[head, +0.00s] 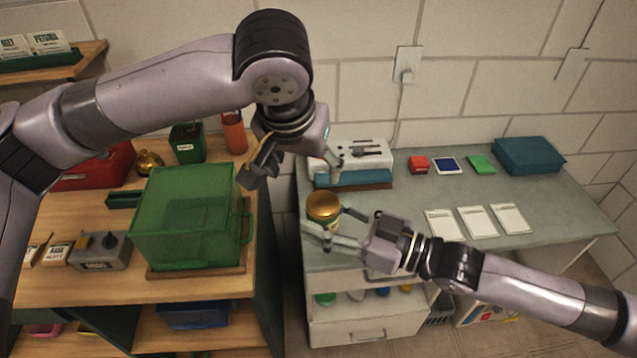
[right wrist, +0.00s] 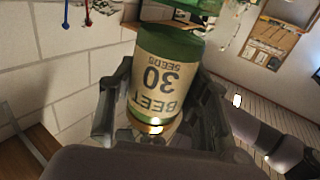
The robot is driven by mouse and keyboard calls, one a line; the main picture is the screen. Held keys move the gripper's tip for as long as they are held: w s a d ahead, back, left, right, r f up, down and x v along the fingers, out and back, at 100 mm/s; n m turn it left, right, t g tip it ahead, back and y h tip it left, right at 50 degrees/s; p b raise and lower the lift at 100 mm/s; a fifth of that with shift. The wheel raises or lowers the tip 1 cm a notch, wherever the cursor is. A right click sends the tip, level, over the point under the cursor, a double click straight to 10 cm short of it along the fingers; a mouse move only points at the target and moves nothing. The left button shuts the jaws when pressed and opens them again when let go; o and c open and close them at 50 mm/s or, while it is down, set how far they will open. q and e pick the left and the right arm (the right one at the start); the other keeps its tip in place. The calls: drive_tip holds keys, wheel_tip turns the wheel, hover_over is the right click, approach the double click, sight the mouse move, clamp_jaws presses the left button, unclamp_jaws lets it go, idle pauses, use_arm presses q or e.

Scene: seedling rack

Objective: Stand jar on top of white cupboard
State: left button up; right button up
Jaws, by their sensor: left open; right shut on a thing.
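The jar has a gold lid (head: 323,206). In the right wrist view its cream label (right wrist: 162,85) reads BEET SEEDS 30, upside down in the picture, over green glass. My right gripper (head: 328,224) is shut on the jar, with a finger on either side. In the head view the jar shows lid-up near the left end of the grey worktop; its base is hidden, so I cannot tell whether it touches. The white cupboard (head: 365,331), with a drawer and open shelf, is below that end. My left gripper (head: 296,166) is open and empty, above and left of the jar.
A green translucent bin (head: 190,220) stands on the wooden bench at left. White cards (head: 478,221) and a teal box (head: 530,155) are farther right. The worktop's right middle is clear.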

sight(324, 219)
use_arm(q)
drive_tip(key=shift+g, duration=0.5)
drive_tip(key=s, duration=0.1)
drive_tip(key=s+d, duration=0.1)
drive_tip(key=s, duration=0.2)
drive_tip(key=shift+s+d+r, duration=0.1)
drive_tip(key=shift+d+r, duration=0.15)
drive_tip(key=shift+d, duration=0.15)
drive_tip(key=shift+s+d, duration=0.1)
drive_tip(key=shift+s, duration=0.25)
drive_tip(key=shift+f, duration=0.3)
drive_tip(key=x, duration=1.1)
drive_tip(key=shift+f, duration=0.15)
drive_tip(key=c, duration=1.2)
drive_tip(key=shift+c, duration=1.3)
use_arm(e)
drive_tip(key=o, duration=1.3)
